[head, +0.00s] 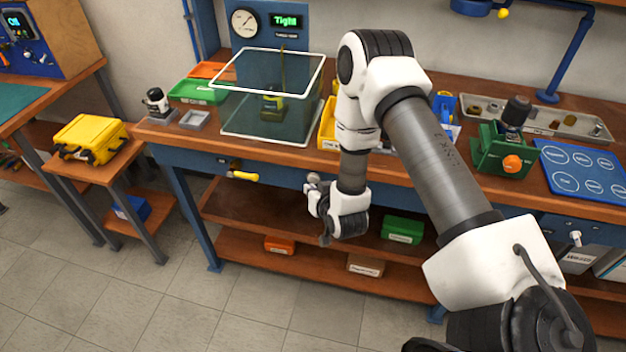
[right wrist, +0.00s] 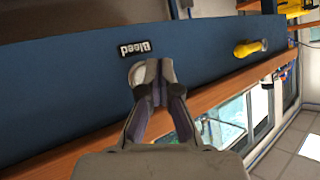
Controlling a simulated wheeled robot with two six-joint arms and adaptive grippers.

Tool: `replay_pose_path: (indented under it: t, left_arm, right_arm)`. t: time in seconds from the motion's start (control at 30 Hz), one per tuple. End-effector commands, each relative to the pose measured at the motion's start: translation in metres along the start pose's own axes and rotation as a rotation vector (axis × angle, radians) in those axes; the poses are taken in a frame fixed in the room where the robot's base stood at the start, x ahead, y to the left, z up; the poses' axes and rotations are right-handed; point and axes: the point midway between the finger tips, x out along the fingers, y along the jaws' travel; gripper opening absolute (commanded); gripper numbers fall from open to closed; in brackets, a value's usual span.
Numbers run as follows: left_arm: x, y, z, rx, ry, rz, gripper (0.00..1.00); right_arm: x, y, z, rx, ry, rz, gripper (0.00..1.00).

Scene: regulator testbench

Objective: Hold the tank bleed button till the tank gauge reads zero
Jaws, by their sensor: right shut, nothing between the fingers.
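The bleed button is a pale round metal button (right wrist: 138,73) on the blue front rail of the bench, beside a black "Bleed" label (right wrist: 135,48) that shows upside down in the right wrist view. My right gripper (right wrist: 154,70) is shut and empty, its fingertips over the button and partly hiding it. I cannot tell whether they touch or press it. In the head view my right gripper (head: 317,192) is low at the bench front, mostly hidden by its wrist. A round white dial gauge (head: 243,22) stands on the blue back panel; its reading is too small to tell. My left gripper is out of view.
A green display reading "Tight" (head: 285,20) is beside the gauge. A clear guard box (head: 300,110) stands on the bench. A yellow handle (head: 243,176) juts from the rail left of my right gripper. A lower shelf (head: 330,262) runs beneath.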

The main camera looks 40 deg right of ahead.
Motion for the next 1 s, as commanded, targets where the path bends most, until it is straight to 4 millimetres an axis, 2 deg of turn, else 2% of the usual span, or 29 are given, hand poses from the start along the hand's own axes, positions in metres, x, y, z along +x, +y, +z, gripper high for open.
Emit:
replay_pose_path:
  t: [1.0]
  left_arm:
    - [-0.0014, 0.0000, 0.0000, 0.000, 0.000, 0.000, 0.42]
  right_arm:
    - [0.0057, 0.0044, -0.0047, 0.000, 0.000, 0.000, 0.00]
